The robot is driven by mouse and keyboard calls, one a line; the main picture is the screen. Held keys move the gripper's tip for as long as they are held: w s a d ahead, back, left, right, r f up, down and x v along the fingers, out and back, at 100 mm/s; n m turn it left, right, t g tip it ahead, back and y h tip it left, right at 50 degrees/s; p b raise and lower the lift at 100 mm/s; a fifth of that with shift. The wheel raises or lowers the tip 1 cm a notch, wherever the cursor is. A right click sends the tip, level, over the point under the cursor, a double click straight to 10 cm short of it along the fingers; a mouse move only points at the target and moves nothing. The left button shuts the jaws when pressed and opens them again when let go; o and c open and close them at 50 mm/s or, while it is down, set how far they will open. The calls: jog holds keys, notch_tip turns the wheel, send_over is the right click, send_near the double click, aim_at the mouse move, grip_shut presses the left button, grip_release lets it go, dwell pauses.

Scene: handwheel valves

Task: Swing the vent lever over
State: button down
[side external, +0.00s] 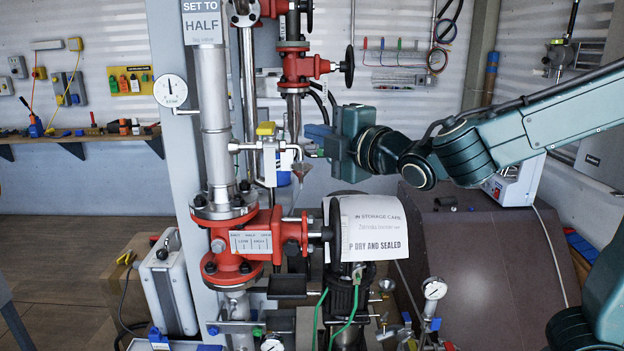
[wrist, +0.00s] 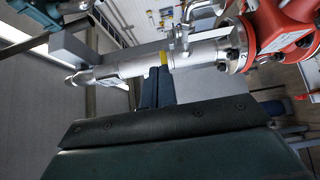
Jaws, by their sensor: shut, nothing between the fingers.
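The vent valve (side external: 270,150) is a small silver fitting on a side branch of the tall grey pipe in the side external view. A short yellow lever (side external: 266,129) sits on top of it. My gripper (side external: 308,134) is level with the lever, just to its right, with its blue fingers pointing left. The fingers are shut and hold nothing. In the wrist view, the blue fingers (wrist: 148,90) reach up toward a yellow part (wrist: 163,58) on a silver pipe. I cannot tell whether they touch it. The rest of the lever is hidden or too small there.
A red flanged valve (side external: 242,242) stands below, and another red valve (side external: 297,65) with a black handwheel rises above. A pressure gauge (side external: 170,90) sticks out left of the pipe. A paper sign (side external: 366,228) covers equipment below my gripper.

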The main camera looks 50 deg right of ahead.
jog(key=s, duration=0.9)
jog(key=shift+s+a, duration=0.15)
jog(key=shift+a, duration=0.25)
jog(key=c, duration=2.2)
grip_release()
jog(key=c, duration=1.5)
grip_release()
jog(key=n+y, duration=0.1)
jog(key=y, duration=0.1)
send_near(260, 124)
jog(key=s, duration=0.3)
jog(key=shift+s+a+f, duration=0.1)
jog(key=shift+s+f, duration=0.2)
jog(key=shift+w, duration=0.1)
jog(key=shift+w, duration=6.75)
grip_shut()
